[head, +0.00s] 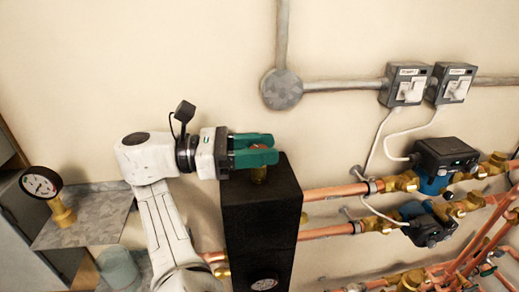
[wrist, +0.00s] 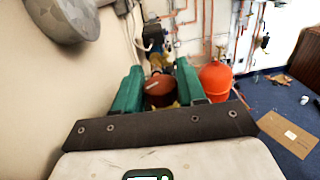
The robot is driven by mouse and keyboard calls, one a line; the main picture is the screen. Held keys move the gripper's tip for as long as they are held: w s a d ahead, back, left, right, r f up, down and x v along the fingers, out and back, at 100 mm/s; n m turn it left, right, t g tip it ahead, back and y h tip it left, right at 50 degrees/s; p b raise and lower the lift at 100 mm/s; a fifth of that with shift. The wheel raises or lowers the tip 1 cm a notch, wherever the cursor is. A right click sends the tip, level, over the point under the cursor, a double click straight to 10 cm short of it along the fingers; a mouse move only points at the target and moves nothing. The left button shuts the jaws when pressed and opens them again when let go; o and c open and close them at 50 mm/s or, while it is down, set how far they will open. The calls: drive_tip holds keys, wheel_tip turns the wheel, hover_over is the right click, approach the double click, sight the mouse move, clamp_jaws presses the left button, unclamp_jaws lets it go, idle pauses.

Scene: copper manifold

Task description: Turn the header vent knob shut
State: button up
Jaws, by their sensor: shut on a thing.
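The header is a tall black block (head: 262,225) in the middle of the head view, with a small round dial low on its front. A brass vent stem (head: 259,175) stands on its top. My gripper (head: 258,150) reaches in from the left, level, just above the header. Its green fingers are shut on the reddish-brown vent knob (wrist: 158,88), which sits between them in the wrist view. In the head view the fingers hide most of the knob. I cannot tell how far it is turned.
Copper pipes with brass valves (head: 400,183) and blue-black pumps (head: 435,165) run right of the header. A pressure gauge (head: 41,183) stands above a grey shelf at left. Grey switch boxes (head: 407,84) and conduit are on the wall above. A red tank (wrist: 215,80) stands beyond.

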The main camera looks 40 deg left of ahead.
drive_tip(key=shift+g+h, duration=0.3)
drive_tip(key=shift+g, duration=0.1)
idle(0.4)
drive_tip(key=o, duration=1)
drive_tip(key=shift+m, duration=0.3)
drive_tip(key=shift+c, duration=0.2)
drive_tip(key=shift+a, duration=0.1)
